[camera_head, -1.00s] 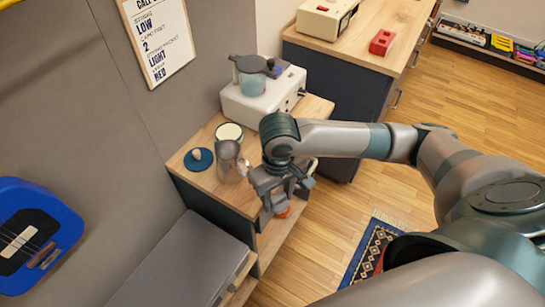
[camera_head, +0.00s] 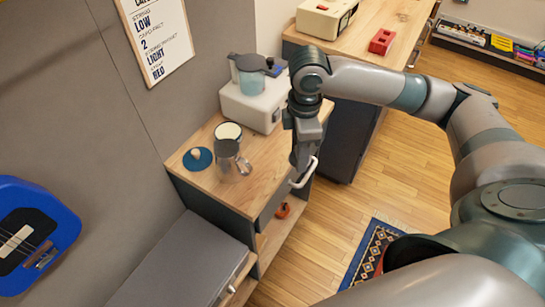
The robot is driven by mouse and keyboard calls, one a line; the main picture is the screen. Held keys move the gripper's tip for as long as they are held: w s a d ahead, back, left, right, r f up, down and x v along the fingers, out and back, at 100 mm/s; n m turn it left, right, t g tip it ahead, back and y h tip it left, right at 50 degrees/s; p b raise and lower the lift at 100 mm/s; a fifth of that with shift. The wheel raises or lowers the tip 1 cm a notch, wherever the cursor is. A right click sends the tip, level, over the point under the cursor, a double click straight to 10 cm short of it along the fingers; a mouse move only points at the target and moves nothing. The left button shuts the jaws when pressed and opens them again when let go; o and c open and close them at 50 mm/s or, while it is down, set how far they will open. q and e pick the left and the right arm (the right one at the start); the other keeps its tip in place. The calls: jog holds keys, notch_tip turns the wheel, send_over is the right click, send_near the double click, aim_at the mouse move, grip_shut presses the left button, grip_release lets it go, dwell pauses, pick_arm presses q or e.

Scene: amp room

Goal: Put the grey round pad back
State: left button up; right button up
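I cannot make out a grey round pad in the head view. A dark blue round mat (camera_head: 197,159) lies on the small wooden cabinet top (camera_head: 208,181), with a small pale egg-shaped thing (camera_head: 196,153) on it. My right gripper (camera_head: 300,170) points down at the cabinet's front right edge, beside a pale curved handle (camera_head: 306,174). Its fingers are small and partly hidden, so I cannot tell whether they are open or hold the handle. My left gripper is out of view.
A metal jug (camera_head: 230,160) and a white-topped round container (camera_head: 228,131) stand beside the mat. Behind them is a white machine (camera_head: 248,107) with a clear-bodied pot (camera_head: 251,80). An orange thing (camera_head: 282,210) sits low in the cabinet.

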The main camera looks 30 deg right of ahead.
jog(key=shift+w+d+r+n, duration=0.1)
jog(key=shift+d+r+n, duration=0.25)
jog(key=shift+n, duration=0.25)
jog(key=p, duration=0.3)
send_over(272, 157)
notch_tip(272, 157, down, 7)
jog(key=shift+a+r, duration=0.1)
jog(key=shift+f, duration=0.2)
jog(key=shift+f+p, duration=0.45)
jog(key=shift+f, duration=1.4)
jog(key=shift+f, duration=0.1)
jog(key=o, duration=1)
